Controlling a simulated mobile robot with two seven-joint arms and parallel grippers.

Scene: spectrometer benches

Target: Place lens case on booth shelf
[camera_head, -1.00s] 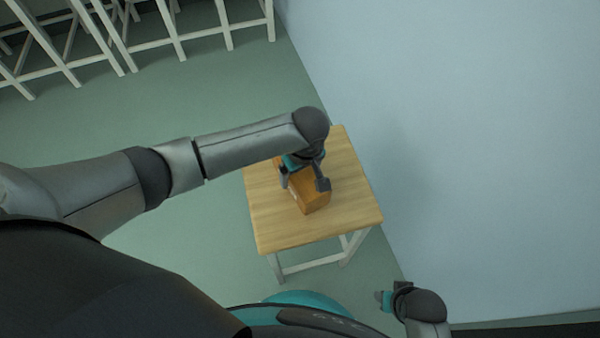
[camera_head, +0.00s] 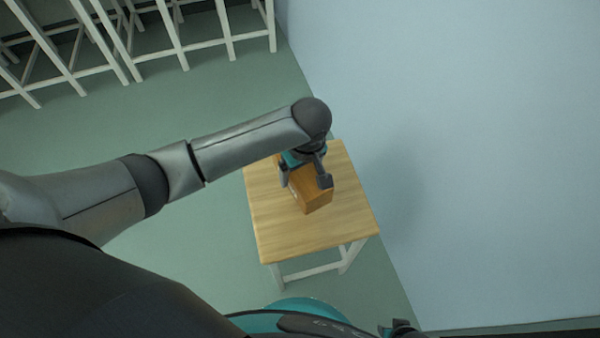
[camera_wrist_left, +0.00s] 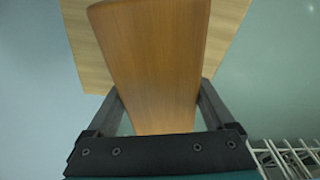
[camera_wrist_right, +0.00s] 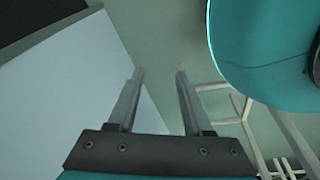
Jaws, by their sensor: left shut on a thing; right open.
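The lens case, a brown wooden-looking box (camera_head: 314,202), is between the fingers of my left gripper (camera_head: 305,184), over the small wooden table (camera_head: 290,239). In the left wrist view the case (camera_wrist_left: 155,60) fills the gap between the two dark fingers, with the table top (camera_wrist_left: 82,45) behind it. It looks slightly raised off the table, but the gap is hard to see. My right gripper (camera_wrist_right: 160,74) is open and empty in the right wrist view; the head view shows only a bit of it at the bottom edge. No booth shelf can be made out.
A pale blue wall (camera_head: 450,150) stands close along the table's right side. White stool-like frames (camera_head: 150,45) stand at the far left. The green floor (camera_head: 190,240) left of the table is clear. The table's front part is bare.

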